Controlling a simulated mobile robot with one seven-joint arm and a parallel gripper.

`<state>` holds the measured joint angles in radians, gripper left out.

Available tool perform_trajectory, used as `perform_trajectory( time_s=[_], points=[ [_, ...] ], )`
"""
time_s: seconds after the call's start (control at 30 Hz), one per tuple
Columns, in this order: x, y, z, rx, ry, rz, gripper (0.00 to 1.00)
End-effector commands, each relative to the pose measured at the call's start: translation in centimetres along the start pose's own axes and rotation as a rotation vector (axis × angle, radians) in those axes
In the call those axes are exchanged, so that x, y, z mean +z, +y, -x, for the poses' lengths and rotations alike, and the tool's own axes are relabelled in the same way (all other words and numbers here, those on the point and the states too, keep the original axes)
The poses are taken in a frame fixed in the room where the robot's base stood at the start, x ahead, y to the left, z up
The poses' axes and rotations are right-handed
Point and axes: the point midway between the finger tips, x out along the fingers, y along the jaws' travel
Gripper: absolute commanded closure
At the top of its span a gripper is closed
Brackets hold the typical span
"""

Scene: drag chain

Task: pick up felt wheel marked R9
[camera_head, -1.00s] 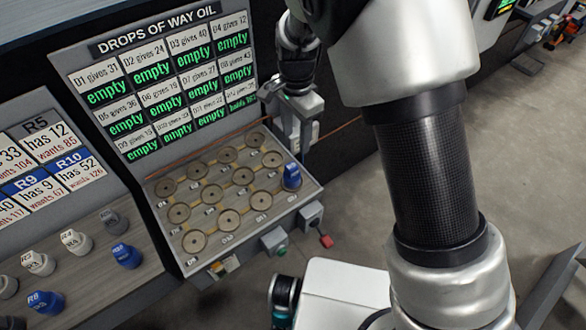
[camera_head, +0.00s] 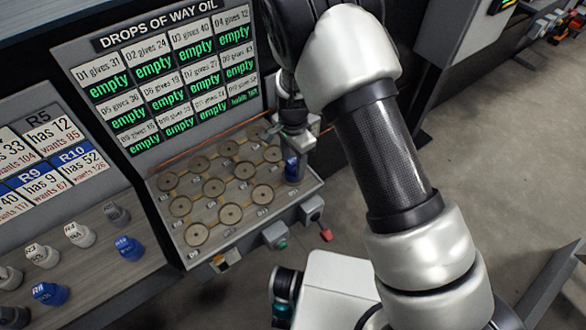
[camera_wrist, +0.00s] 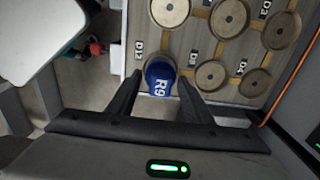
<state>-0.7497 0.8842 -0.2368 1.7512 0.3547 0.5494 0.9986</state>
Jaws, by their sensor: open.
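The felt wheel marked R9 (camera_wrist: 160,80) is blue with white lettering and sits at the D12 spot of the board in the wrist view. In the head view the blue wheel (camera_head: 291,169) is at the right end of the board, just below my gripper (camera_head: 292,135). In the wrist view my gripper (camera_wrist: 162,92) is open, with one dark finger on each side of the wheel. I cannot tell whether the fingers touch it. Part of the wheel's far side is hidden in the head view.
The tilted board (camera_head: 217,241) has several round, empty felt spots. A sign (camera_head: 157,78) headed "DROPS OF WAY OIL" stands behind it. At left, a shelf (camera_head: 85,272) holds grey, white and blue wheels.

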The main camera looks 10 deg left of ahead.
Motion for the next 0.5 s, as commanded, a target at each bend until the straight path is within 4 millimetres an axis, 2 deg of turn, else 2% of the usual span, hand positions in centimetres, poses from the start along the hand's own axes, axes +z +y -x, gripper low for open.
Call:
perform_trajectory(
  time_s=[0.2, 0.47, 0.5],
  points=[
    [0.02, -0.05, -0.02, -0.001, 0.000, 0.000, 0.56],
    [0.01, -0.05, 0.00, -0.001, 0.000, 0.000, 0.99],
    [0.00, -0.06, 0.02, -0.002, 0.000, 0.000, 1.00]
  ],
)
